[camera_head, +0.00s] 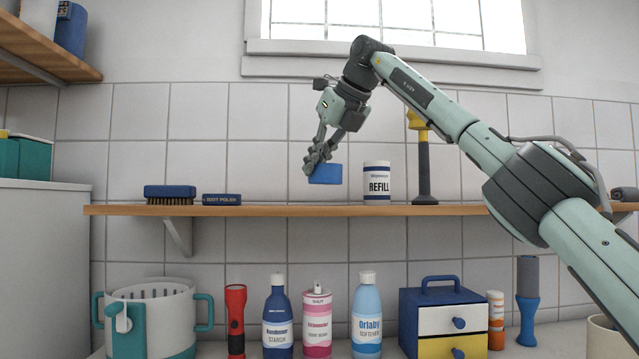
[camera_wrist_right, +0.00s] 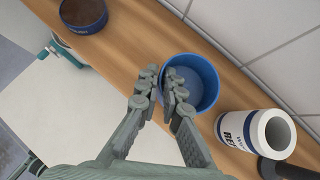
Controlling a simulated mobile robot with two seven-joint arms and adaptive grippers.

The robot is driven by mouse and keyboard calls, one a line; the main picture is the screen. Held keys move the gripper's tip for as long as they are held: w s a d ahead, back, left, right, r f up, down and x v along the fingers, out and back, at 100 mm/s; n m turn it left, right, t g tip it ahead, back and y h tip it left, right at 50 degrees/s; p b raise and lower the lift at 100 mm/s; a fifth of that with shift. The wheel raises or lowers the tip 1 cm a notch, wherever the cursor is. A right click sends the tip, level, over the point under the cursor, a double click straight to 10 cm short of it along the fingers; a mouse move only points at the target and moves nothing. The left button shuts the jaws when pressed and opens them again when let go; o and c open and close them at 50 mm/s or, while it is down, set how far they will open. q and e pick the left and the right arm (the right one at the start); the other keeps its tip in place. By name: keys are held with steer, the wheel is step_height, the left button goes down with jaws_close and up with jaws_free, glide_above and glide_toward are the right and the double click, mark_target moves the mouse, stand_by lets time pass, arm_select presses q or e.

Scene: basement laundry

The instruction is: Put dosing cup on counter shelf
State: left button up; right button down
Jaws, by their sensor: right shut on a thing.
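The blue dosing cup (camera_head: 325,175) is held upright by my right gripper (camera_head: 316,165), whose fingers are shut on the cup's near wall. In the right wrist view the cup (camera_wrist_right: 207,82) is open at the top and looks empty; one finger of the right gripper (camera_wrist_right: 163,84) lies over the rim and the other outside it. The wooden counter shelf (camera_head: 265,211) runs along the tiled wall; it also shows in the right wrist view (camera_wrist_right: 140,42). In the head view the cup's base shows a small gap above the shelf.
On the shelf, a white refill canister (camera_head: 377,185) and a plunger-like tool (camera_head: 424,170) stand right of the cup. A brush (camera_head: 170,194) and boot polish tin (camera_head: 221,199) lie left, with bare shelf between. Bottles (camera_head: 278,318) and a drawer box (camera_head: 444,318) stand below.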

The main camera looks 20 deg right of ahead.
mark_target(322, 174)
steer(key=shift+w+d+f, duration=0.25)
steer(key=shift+d, duration=0.05)
steer(key=shift+a+f, duration=0.1)
steer(key=shift+f, duration=1.8)
steer(key=c, duration=1.7)
jaws_free()
steer(key=v, duration=1.2)
steer(key=shift+s, duration=0.1)
